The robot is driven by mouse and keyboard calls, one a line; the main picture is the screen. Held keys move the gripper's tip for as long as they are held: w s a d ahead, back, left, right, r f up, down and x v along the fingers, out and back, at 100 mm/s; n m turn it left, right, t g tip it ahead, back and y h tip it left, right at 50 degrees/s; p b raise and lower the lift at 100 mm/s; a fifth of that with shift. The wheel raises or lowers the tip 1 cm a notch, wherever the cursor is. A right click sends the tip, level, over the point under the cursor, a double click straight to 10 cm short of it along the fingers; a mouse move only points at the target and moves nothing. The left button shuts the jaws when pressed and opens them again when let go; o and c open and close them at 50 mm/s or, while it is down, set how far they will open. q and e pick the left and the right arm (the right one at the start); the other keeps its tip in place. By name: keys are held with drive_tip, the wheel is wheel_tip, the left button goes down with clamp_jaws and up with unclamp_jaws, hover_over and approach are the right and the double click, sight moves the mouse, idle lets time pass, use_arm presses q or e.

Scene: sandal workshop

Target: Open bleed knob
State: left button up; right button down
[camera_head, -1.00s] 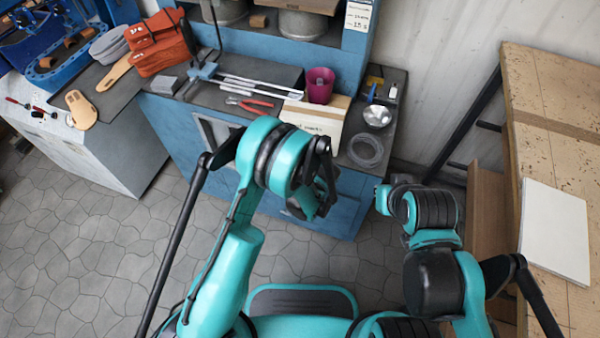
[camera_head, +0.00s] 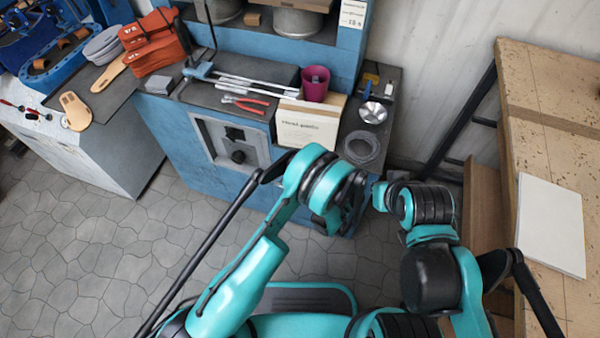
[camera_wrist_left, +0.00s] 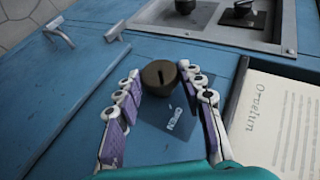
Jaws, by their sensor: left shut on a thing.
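In the left wrist view, a dark round knob (camera_wrist_left: 158,76) with a slot across its top stands on the blue cabinet front. A label reading "OPEN" (camera_wrist_left: 174,118) is beside it on the blue surface. My left gripper (camera_wrist_left: 163,84) has its two purple-padded fingers on either side of the knob and is shut on it. In the head view, my left arm reaches toward the blue cabinet's front (camera_head: 178,135), and its wrist hides the fingers and knob. My right arm is folded at the right, and its fingers do not show.
A recessed panel with a dark dial (camera_head: 238,156) is on the front. A wooden bench (camera_head: 550,105) with a white board stands right.

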use_arm(q)
drive_tip(key=o, duration=1.1)
drive_tip(key=v, duration=0.7)
drive_tip(key=shift+s+d, duration=0.15)
drive_tip(key=shift+d, duration=0.05)
drive_tip(key=shift+r, duration=0.1)
